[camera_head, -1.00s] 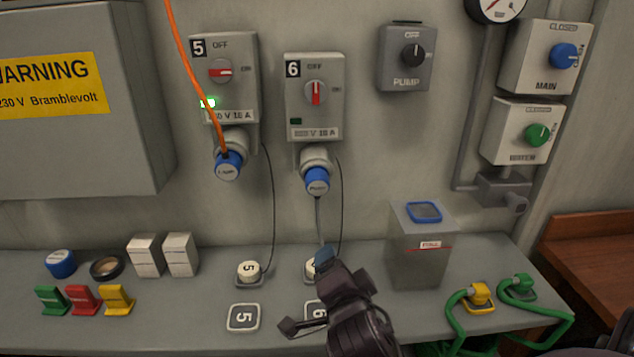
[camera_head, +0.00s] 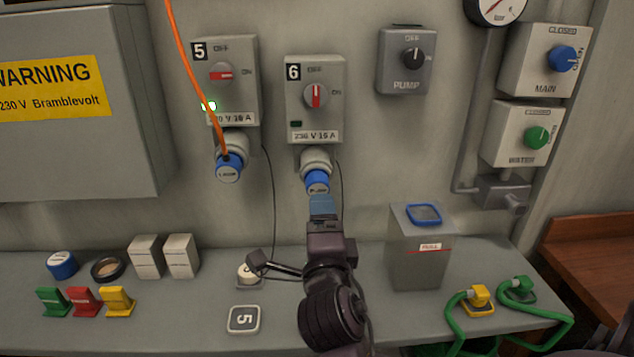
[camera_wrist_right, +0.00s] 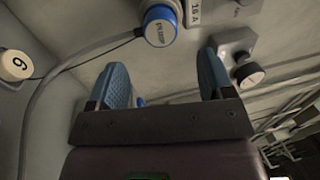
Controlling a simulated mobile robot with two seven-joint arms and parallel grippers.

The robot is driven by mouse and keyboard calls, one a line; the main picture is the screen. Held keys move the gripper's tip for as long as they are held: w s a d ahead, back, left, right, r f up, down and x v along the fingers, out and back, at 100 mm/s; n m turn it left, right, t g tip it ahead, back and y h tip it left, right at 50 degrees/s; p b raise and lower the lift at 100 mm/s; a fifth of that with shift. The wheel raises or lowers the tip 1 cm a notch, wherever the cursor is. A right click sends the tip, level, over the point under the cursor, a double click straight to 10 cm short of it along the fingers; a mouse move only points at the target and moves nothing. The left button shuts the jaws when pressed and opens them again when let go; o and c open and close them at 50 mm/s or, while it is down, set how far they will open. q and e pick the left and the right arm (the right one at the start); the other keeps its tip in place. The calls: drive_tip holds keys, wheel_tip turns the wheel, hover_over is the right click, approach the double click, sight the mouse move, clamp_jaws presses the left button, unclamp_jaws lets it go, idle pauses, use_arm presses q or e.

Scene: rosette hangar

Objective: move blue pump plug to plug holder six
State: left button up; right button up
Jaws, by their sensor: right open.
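The blue pump plug (camera_head: 317,182) sits in the socket under switch box 6 (camera_head: 316,98). It also shows at the top of the right wrist view (camera_wrist_right: 160,26), with a grey cable leaving it. My right gripper (camera_head: 322,203) is just below the plug in the head view. In the right wrist view its two blue fingers (camera_wrist_right: 170,85) are apart with nothing between them, and the plug is beyond their tips. The holder marked 6 (camera_wrist_right: 15,65) shows at the left of the right wrist view; my arm hides it in the head view. My left gripper is not in view.
Box 5 (camera_head: 221,80) has a blue plug (camera_head: 229,168) with an orange cable. A white cap marked 5 (camera_head: 247,272) and a 5 label (camera_head: 244,319) are on the shelf. A grey bin (camera_head: 420,250) stands right of my arm. Yellow (camera_head: 477,299) and green (camera_head: 521,287) hose fittings lie further right.

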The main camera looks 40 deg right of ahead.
sight(318, 191)
drive_tip(key=p+x, duration=0.2)
drive_tip(key=x, duration=0.4)
drive_tip(key=shift+w+d, duration=0.15)
drive_tip(key=shift+x, duration=1.15)
idle(0.5)
drive_tip(key=shift+b, duration=0.3)
